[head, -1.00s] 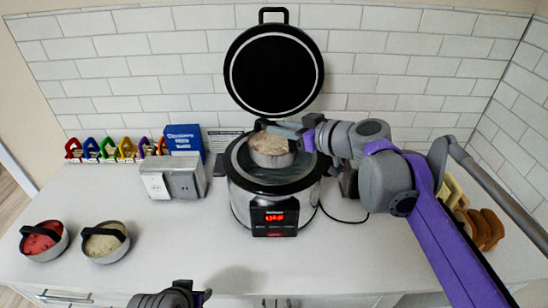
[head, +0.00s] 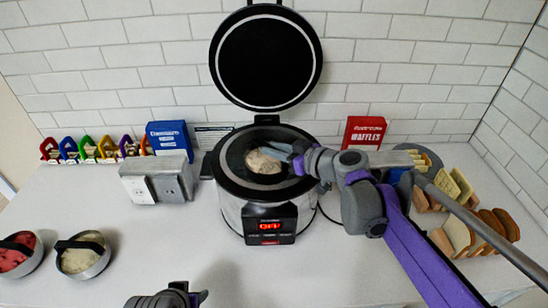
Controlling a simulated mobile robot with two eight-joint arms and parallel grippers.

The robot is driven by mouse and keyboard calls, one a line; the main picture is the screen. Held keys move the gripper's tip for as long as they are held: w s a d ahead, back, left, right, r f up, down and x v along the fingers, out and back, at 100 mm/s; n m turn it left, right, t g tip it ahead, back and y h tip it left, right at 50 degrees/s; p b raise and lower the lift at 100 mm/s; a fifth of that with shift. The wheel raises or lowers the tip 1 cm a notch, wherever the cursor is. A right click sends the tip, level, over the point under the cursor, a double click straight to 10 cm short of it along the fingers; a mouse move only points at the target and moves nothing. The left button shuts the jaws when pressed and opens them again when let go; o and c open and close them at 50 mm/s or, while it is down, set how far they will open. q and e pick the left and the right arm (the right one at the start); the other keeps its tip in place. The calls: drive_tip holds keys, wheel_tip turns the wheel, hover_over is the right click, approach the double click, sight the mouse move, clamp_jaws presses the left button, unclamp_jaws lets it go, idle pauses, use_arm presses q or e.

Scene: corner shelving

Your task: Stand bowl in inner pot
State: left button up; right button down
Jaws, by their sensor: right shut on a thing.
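The bowl (head: 264,162) holds pale tan food and is inside the mouth of the open cooker (head: 229,213). The cooker is silver and black, with a lit red display and its round black lid (head: 266,60) raised. My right gripper (head: 284,153) is shut on the bowl at its right side. The inner pot is a dark ring around the bowl; the bowl's lower part is hidden, so I cannot tell whether it touches the bottom. My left gripper (head: 196,298) shows only in part at the bottom edge, away from the cooker, and its jaws are unclear.
A metal socket box (head: 158,180) stands left of the cooker, with a blue box (head: 170,138) behind it. Two handled bowls (head: 82,256) are at far left. A red waffles box (head: 364,132) and bread slices in racks (head: 458,236) are on the right. The front counter is clear.

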drive_tip(key=shift+f, duration=1.2)
drive_tip(key=shift+f, duration=0.15)
drive_tip(key=c, duration=0.8)
unclamp_jaws()
drive_tip(key=shift+o, duration=0.2)
drive_tip(key=shift+s+d+r, duration=0.1)
drive_tip(key=shift+d+r, duration=0.05)
drive_tip(key=shift+r, duration=0.05)
drive_tip(key=v, duration=1.1)
drive_tip(key=shift+s+d+r, duration=0.15)
drive_tip(key=shift+s+d, duration=0.05)
drive_tip(key=shift+s, duration=0.05)
